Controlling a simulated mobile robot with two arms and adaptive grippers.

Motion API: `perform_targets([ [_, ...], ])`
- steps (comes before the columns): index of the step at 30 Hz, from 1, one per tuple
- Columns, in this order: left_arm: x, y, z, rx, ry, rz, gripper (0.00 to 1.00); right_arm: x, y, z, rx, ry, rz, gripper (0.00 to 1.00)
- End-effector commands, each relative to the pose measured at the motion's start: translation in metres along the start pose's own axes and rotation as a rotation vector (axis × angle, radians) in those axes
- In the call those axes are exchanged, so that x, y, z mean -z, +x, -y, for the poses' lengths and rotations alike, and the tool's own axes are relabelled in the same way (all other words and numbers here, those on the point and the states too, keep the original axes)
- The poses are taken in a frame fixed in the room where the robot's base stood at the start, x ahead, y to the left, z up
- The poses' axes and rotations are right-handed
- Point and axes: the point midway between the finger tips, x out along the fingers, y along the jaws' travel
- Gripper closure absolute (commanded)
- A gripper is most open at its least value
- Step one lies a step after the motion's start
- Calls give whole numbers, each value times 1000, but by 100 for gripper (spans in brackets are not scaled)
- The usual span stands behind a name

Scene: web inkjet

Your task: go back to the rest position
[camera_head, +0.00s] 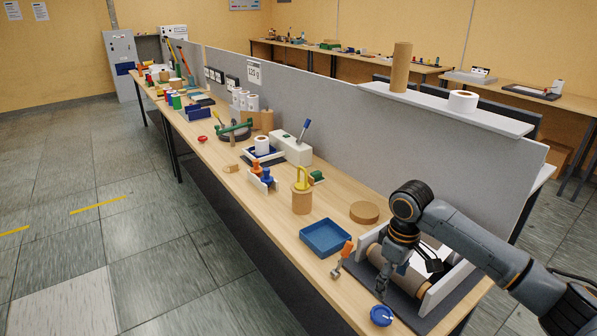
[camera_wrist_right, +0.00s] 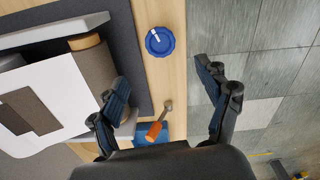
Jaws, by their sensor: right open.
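My right arm (camera_head: 470,232) comes in from the right in the head view. My right gripper (camera_head: 388,280) hangs over the near end of the bench, above the front side of a roll holder with a brown roll (camera_head: 395,276). In the right wrist view my right gripper (camera_wrist_right: 165,100) has its two fingers wide apart with nothing between them. A blue round knob (camera_wrist_right: 160,41) lies on the bench beyond the fingertips; it also shows in the head view (camera_head: 381,316). My left gripper is not in view.
A blue tray (camera_head: 325,238), an orange-handled tool (camera_head: 343,256) and a cardboard cylinder (camera_head: 302,201) stand left of the gripper. A grey partition (camera_head: 330,130) with a shelf (camera_head: 450,108) runs behind the bench.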

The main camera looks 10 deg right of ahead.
Motion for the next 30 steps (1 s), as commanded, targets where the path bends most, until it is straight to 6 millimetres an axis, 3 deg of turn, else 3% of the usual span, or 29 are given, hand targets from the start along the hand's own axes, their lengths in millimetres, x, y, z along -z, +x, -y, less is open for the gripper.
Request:
perform_targets([
  [5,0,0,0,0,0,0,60,5,29,34,7,-58,-12,23],
  [12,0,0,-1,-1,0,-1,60,5,94,139,34,-150,-123,23],
  [18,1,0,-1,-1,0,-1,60,-16,117,209,60,-92,-246,23],
  [24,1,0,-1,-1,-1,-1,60,-56,121,241,45,70,-323,23],
  [30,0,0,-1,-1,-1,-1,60,-94,120,244,-1,212,-333,23],
])
